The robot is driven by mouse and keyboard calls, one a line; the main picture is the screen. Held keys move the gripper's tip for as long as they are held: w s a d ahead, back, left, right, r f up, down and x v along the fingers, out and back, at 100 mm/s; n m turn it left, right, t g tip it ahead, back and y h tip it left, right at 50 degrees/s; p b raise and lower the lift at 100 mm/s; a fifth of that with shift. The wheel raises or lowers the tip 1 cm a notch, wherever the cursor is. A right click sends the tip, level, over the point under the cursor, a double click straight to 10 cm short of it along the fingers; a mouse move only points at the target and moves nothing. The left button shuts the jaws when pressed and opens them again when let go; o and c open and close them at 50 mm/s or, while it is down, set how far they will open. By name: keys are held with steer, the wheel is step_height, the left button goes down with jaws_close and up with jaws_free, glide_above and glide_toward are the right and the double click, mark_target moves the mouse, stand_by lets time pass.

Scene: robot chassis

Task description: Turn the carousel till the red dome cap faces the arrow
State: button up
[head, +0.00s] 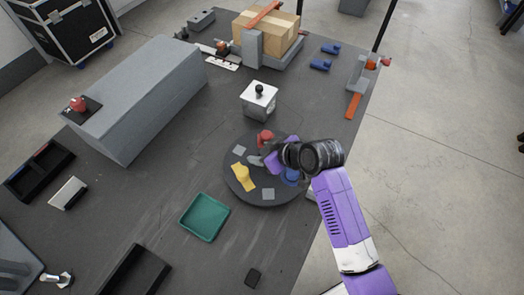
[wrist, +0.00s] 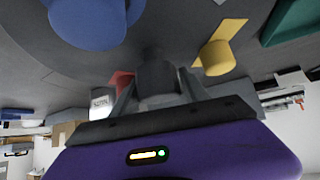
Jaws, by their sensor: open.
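The carousel (head: 288,194) is a dark round disc on the table. The red dome cap (head: 265,137) stands near its far edge; a bit of red (wrist: 121,80) shows past a finger in the wrist view. A yellow piece (head: 242,177) is at the disc's left and a blue piece (head: 291,176) at its right, partly hidden by my arm. My gripper (wrist: 157,92) is over the disc, open, its fingers either side of a dark grey upright post (wrist: 155,72). I cannot tell whether they touch it. I cannot make out the arrow.
A green tray (head: 204,217) lies in front of the disc. A box with a white top and black knob (head: 259,92) stands behind it. A long grey block (head: 150,95) fills the left. The table's right edge is close to the disc.

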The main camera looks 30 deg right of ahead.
jaws_close()
